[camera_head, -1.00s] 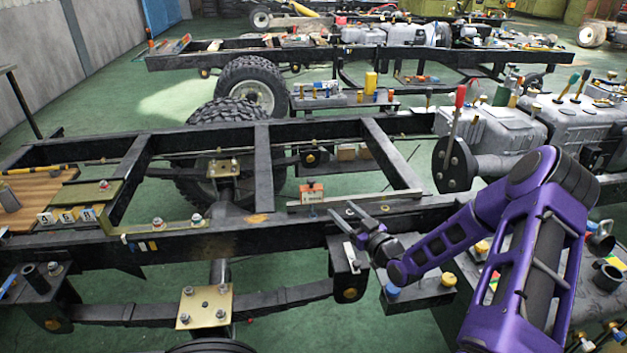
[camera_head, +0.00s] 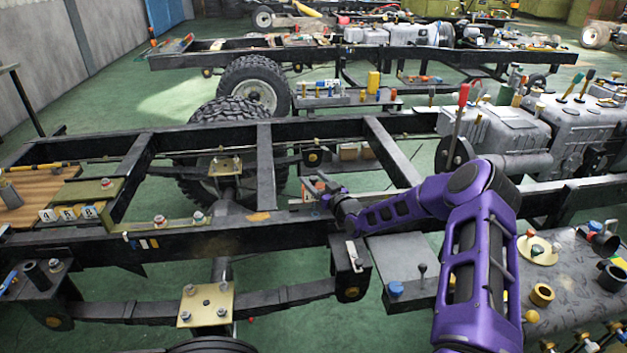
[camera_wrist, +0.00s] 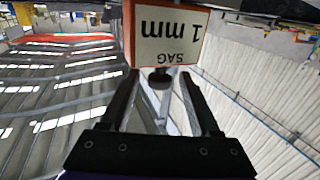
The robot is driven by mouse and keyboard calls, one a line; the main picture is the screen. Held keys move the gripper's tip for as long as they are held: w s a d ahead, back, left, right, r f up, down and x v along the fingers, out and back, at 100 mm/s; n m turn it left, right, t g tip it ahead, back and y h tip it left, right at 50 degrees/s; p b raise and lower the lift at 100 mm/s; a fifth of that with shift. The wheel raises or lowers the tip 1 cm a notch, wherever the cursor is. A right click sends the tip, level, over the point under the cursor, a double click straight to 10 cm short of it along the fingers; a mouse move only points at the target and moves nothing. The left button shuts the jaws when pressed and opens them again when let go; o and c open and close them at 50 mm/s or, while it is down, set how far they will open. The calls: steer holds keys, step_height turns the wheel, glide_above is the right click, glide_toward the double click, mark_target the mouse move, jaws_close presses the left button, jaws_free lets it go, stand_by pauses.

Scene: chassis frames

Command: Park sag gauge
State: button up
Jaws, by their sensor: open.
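The sag gauge (camera_head: 308,192) is a small orange and white block standing on the frame rail at the middle of the head view. My gripper partly covers it there. In the wrist view the gauge (camera_wrist: 165,32) shows close up, with "SAG 1 mm" reading upside down and a dark round knob (camera_wrist: 160,78) at its lower edge. My gripper (camera_head: 318,186) is at the gauge, with its fingers pointing at it. In the wrist view the open fingers (camera_wrist: 160,88) lie either side of the knob. I cannot tell whether they touch it.
The black chassis rail (camera_head: 230,240) runs under the gauge, with cross members behind it. Numbered tags (camera_head: 68,213) stand at the left beside a wooden board (camera_head: 25,212). A grey engine (camera_head: 500,130) and a lever with a red handle (camera_head: 462,100) stand at the right.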

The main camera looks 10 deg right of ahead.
steer(key=shift+w+a, duration=0.1)
steer(key=shift+w, duration=0.2)
jaws_close()
stand_by(1.3)
